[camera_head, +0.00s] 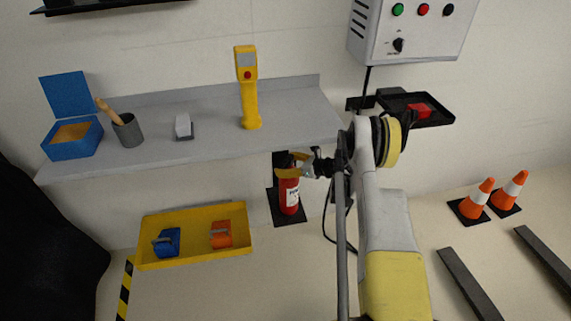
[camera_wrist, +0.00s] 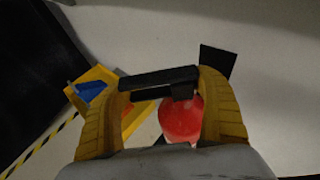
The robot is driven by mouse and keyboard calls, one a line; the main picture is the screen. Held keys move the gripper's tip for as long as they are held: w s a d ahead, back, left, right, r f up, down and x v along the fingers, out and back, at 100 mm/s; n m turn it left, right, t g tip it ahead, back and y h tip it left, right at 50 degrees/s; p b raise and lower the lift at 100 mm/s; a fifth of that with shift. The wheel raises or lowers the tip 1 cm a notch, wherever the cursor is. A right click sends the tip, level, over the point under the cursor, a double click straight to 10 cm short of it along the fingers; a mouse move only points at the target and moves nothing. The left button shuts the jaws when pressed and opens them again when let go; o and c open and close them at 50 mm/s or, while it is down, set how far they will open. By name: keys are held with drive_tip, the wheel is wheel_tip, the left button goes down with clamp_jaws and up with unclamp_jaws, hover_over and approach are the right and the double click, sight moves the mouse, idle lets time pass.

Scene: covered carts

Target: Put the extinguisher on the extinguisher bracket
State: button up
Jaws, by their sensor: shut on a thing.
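The red extinguisher (camera_head: 289,192) with a white label hangs or stands upright below the grey shelf's front edge, near its right end. My gripper (camera_head: 296,168) is at its top, with its yellow fingers around the black head. In the wrist view, my gripper (camera_wrist: 165,84) is shut on the extinguisher's black handle (camera_wrist: 150,78), and the round red body (camera_wrist: 181,120) shows below it. A dark plate (camera_head: 275,208) by the wall, which looks like part of the extinguisher bracket, is partly hidden behind the extinguisher. I cannot tell whether the extinguisher rests on it.
The grey shelf (camera_head: 215,140) above holds a yellow handheld device (camera_head: 249,95), a grey cup (camera_head: 128,131) and a blue box (camera_head: 72,140). A yellow tray (camera_head: 195,256) is at lower left. A control box (camera_head: 415,30) and traffic cones (camera_head: 476,200) are at right.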

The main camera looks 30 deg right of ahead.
drive_tip(key=o, duration=1.4)
drive_tip(key=shift+s+r, duration=0.15)
drive_tip(key=p+v, duration=0.4)
drive_tip(key=v, duration=0.8)
